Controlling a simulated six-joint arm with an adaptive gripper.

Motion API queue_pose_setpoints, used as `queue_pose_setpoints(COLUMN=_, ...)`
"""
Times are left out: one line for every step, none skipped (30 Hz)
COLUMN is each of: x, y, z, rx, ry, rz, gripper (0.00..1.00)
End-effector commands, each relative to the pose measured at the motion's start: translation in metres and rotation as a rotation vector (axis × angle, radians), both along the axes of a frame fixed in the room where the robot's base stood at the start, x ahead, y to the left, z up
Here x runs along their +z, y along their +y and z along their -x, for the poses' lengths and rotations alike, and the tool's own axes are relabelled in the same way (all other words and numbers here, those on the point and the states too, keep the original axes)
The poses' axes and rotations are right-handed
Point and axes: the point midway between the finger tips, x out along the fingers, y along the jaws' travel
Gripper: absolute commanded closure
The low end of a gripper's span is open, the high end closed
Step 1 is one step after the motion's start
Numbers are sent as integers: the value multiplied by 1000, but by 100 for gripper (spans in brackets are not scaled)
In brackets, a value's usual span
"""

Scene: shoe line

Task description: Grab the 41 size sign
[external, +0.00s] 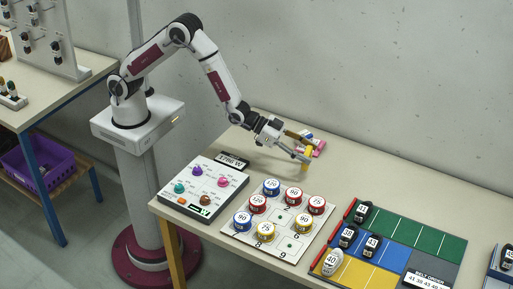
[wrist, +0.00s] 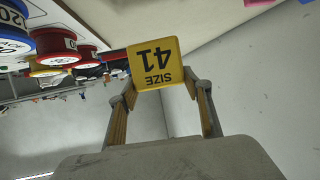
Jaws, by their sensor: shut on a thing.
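The yellow 41 size sign (wrist: 155,62) shows upside down in the wrist view, with black "SIZE 41" lettering. It sits between the two fingertips of my gripper (wrist: 158,88), which is shut on it. In the external view my gripper (external: 304,148) reaches down to the right over the back of the table, with the yellow sign (external: 308,153) small between its fingertips. I cannot tell there whether the sign is clear of the table.
Pink and blue pieces (external: 318,147) lie just beside the gripper. In front stand a button panel (external: 226,190), a white board with several numbered reels (external: 272,240) and a coloured mat with shoes (external: 425,237). The table's back right is clear. A wall stands behind.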

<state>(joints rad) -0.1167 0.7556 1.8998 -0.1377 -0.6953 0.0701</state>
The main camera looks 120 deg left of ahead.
Motion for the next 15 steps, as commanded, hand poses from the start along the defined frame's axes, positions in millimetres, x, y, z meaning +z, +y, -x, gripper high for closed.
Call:
queue_pose_setpoints(x=9, y=0, z=0, rx=0, ry=-3, rz=-1, gripper=74)
queue_pose_setpoints(x=13, y=0, z=-1, rx=0, ry=-3, rz=0, gripper=74)
queue_pose_setpoints(x=18, y=0, z=0, rx=0, ry=-3, rz=0, gripper=74)
queue_pose_setpoints(x=21, y=0, z=0, rx=0, ry=-3, rz=0, gripper=74)
queue_pose_setpoints(x=25, y=0, z=0, rx=0, ry=-3, rz=0, gripper=74)
queue_pose_setpoints(x=29, y=0, z=0, rx=1, ry=-3, rz=1, gripper=74)
queue_pose_setpoints(x=32, y=0, z=0, rx=2, ry=-3, rz=1, gripper=74)
queue_pose_setpoints(x=35, y=0, z=0, rx=2, ry=-3, rz=1, gripper=74)
queue_pose_setpoints(x=38, y=0, z=0, rx=2, ry=-2, rz=1, gripper=74)
queue_pose_setpoints(x=40, y=0, z=0, rx=2, ry=-2, rz=1, gripper=74)
queue_pose_setpoints(x=42, y=0, z=0, rx=2, ry=-2, rz=1, gripper=74)
queue_pose_setpoints(x=44, y=0, z=0, rx=1, ry=-2, rz=0, gripper=74)
queue_pose_setpoints(x=46, y=0, z=0, rx=1, ry=-2, rz=0, gripper=74)
queue_pose_setpoints(x=46, y=0, z=0, rx=1, ry=-1, rz=0, gripper=74)
queue_pose_setpoints(x=47, y=0, z=0, rx=1, ry=-1, rz=0, gripper=74)
